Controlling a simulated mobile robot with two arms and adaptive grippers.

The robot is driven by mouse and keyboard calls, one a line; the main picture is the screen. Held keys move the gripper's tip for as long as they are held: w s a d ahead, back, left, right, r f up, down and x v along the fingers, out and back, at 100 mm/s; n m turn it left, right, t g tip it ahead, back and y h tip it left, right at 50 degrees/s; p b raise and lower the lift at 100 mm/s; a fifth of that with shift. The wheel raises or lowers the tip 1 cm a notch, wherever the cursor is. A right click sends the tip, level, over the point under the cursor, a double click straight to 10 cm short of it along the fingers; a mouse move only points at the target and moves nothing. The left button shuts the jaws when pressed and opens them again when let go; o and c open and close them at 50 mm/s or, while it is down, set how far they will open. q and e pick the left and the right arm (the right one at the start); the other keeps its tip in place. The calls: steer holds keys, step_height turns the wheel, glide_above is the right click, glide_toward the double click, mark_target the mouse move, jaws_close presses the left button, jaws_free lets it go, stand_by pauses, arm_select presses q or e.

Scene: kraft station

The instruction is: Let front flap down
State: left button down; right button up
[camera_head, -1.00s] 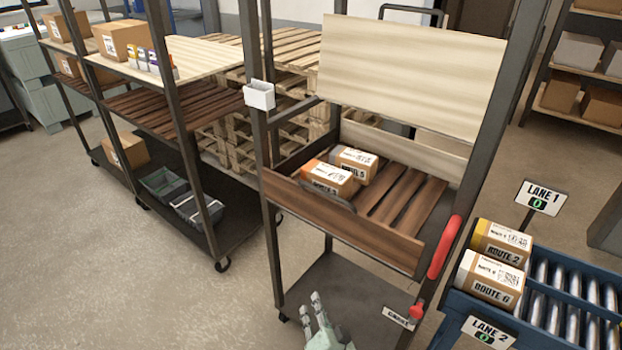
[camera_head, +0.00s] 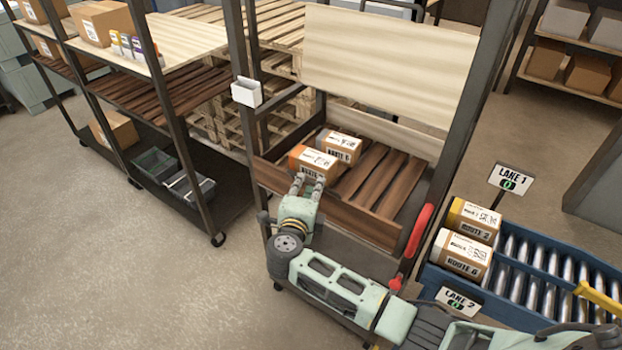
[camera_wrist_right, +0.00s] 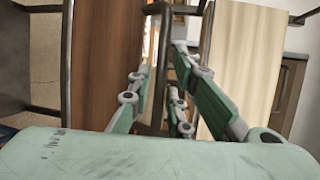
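The front flap (camera_head: 360,222) is a brown wooden board standing upright across the front of the cart's slatted shelf. My right gripper (camera_head: 308,184) is at the flap's left-middle part, where its dark handle is; the gripper hides that handle in the head view. In the right wrist view, the dark handle bar (camera_wrist_right: 158,100) runs between the two fingers (camera_wrist_right: 160,95). The fingers stand apart, with gaps beside the bar. The flap's brown face (camera_wrist_right: 105,60) shows left of the fingers. My left gripper is in neither view.
Two parcels (camera_head: 313,160) lie on the shelf behind the flap. A red handle (camera_head: 418,230) is on the right post. A blue roller conveyor (camera_head: 530,260) with two boxes (camera_head: 463,255) stands at right, close to my right arm. Open floor (camera_head: 100,270) lies left.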

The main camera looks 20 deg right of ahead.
steer(key=shift+x, duration=1.45)
steer(key=shift+c, duration=0.3)
jaws_close()
